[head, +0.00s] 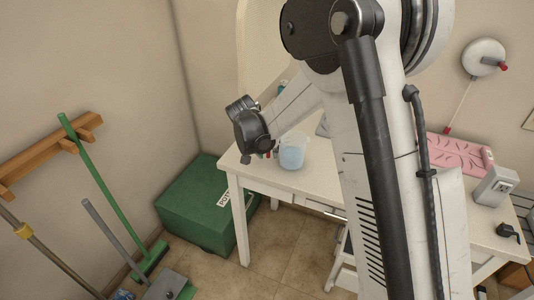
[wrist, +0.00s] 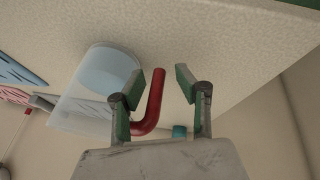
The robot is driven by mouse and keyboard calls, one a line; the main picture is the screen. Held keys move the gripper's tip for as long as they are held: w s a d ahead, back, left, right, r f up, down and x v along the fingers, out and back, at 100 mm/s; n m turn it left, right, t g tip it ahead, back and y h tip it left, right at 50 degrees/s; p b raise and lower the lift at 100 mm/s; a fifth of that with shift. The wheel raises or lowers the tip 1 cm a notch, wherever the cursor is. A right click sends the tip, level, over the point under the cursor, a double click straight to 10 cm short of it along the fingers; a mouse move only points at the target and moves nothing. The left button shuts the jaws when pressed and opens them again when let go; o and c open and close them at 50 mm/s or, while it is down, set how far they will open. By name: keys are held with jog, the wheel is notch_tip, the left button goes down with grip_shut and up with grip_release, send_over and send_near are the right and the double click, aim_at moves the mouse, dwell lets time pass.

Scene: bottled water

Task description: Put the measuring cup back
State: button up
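The measuring cup (head: 292,152) is clear with pale blue contents and stands upright near the left corner of the white table. In the wrist view the cup (wrist: 92,95) is at the left, with a bent red handle (wrist: 152,108). My gripper (wrist: 159,84) is open, with its green-lined fingers on either side of the handle. A gap shows on each side of it. In the head view my gripper (head: 257,155) is just left of the cup, its fingertips partly hidden by its dark body.
The white table (head: 318,185) has a pink patterned item (head: 457,153) and a grey device (head: 496,186) at the right. A green box (head: 200,208) stands on the floor left of the table. Brooms hang by a wooden rack (head: 40,160). My arm hides the table's middle.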

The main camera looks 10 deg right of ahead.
jog(key=v, duration=1.2)
jog(key=shift+r, duration=0.25)
jog(key=s+d+r+n+t+y, duration=0.1)
jog(key=s+d+r, duration=0.4)
jog(key=s, duration=0.3)
jog(key=s+d+r+n+y, duration=0.1)
jog(key=s+d+r, duration=0.35)
jog(key=s, duration=0.35)
jog(key=s+d+f+n+t+y, duration=0.1)
jog(key=s+d+t, duration=0.1)
jog(key=s, duration=1.3)
jog(key=shift+s+d+n+t+y, duration=0.3)
jog(key=shift+d+y, duration=0.1)
jog(key=shift+d, duration=0.45)
jog(key=shift+f, duration=0.15)
